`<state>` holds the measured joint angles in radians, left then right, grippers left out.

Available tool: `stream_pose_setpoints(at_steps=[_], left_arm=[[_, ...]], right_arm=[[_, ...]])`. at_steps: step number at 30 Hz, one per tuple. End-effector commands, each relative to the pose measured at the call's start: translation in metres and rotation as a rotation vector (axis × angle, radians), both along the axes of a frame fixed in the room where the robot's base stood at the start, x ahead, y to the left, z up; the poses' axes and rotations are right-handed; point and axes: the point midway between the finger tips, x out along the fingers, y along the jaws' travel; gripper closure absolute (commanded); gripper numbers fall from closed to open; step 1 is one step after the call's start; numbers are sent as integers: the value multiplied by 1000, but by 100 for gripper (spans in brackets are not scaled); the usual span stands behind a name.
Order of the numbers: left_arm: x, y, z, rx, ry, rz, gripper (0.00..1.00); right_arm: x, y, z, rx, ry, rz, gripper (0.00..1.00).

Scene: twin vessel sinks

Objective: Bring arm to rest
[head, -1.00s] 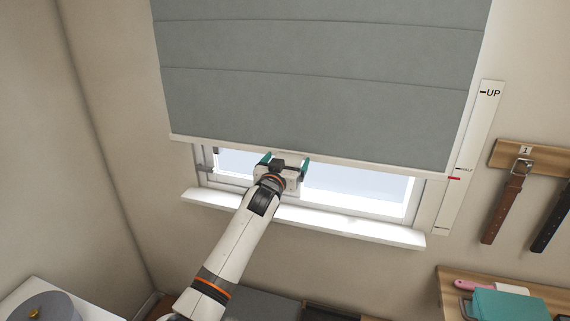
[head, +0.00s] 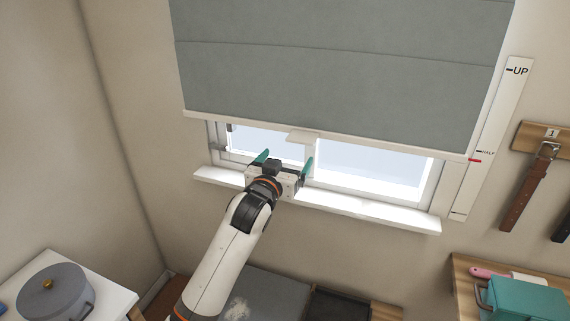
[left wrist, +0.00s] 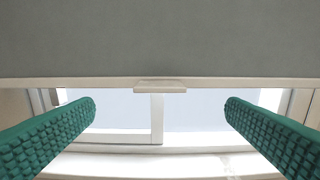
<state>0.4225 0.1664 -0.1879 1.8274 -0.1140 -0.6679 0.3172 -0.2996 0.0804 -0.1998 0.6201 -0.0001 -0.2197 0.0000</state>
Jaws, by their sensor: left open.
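My left gripper (head: 284,166) is open and empty in front of the window, just above the white sill. Its two green fingers are spread wide in the left wrist view (left wrist: 160,115). The grey roman blind (head: 340,70) hangs over the upper window. A small pale pull tab (head: 302,137) sticks out from its bottom rail, and the tab also shows between and beyond the fingers in the left wrist view (left wrist: 160,86). The fingers are apart from the tab. My right gripper is out of view.
Belts hang from a wooden rack (head: 555,140). A lidded grey pot (head: 55,290) stands lower left. A teal box (head: 525,298) is on a shelf lower right.

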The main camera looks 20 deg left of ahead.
Motion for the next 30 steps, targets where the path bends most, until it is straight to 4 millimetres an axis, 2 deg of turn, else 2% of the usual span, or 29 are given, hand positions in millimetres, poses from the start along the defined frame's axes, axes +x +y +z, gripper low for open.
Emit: stream_pose_setpoints(at_steps=[12,14,16,17,20,21,23,24,26,27,29,30], left_arm=[[0,0,-1,0,2,0,5],[1,0,-9,2,14,0,5],[3,1,-31,8,48,1,5],[4,1,-44,11,69,1,5],[4,3,-107,26,165,1,5],[2,4,-138,34,210,0,5],[-4,5,-185,46,282,-2,5],[-9,6,-215,52,326,-3,5],[-21,7,-260,64,395,-7,5],[-30,8,-289,70,440,-9,5],[-46,9,-333,81,507,-13,5],[-59,10,-361,87,551,-16,5]], right_arm=[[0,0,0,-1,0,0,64],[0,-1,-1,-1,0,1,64],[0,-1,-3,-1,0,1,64],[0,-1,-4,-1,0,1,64],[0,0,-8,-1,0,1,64],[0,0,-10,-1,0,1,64],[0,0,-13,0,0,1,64],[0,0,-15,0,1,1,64],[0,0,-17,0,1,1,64],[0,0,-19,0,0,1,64],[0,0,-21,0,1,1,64],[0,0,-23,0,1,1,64]])
